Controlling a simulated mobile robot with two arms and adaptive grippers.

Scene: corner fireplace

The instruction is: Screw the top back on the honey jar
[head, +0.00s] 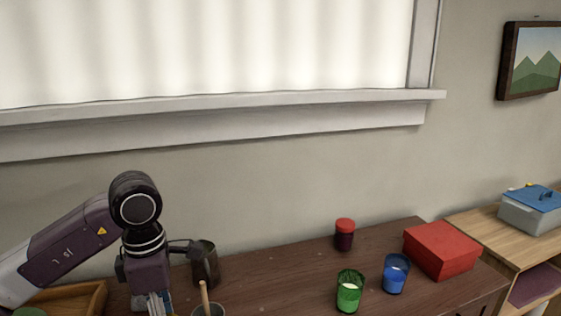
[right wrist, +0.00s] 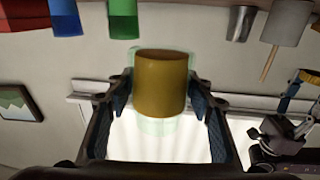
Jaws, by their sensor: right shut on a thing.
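The honey jar (right wrist: 160,85) is clear glass with golden-brown honey inside. It shows in the right wrist view, where the room appears upside down. My right gripper (right wrist: 160,100) is shut on its sides, one finger on each side. No lid shows on the clear end of the jar. The jar and right gripper are outside the head view. My left gripper (head: 156,303) points down over the table at the lower left of the head view. It also shows at the right of the right wrist view (right wrist: 287,103), near something yellow; whether it holds that is unclear.
The dark wooden table (head: 290,272) carries a red-lidded jar (head: 344,236), green candle (head: 349,297), blue candle (head: 395,280) and red box (head: 440,250). A dark mug (head: 205,268) and pot with wooden stick (head: 207,309) stand close to my left gripper. The table's middle is clear.

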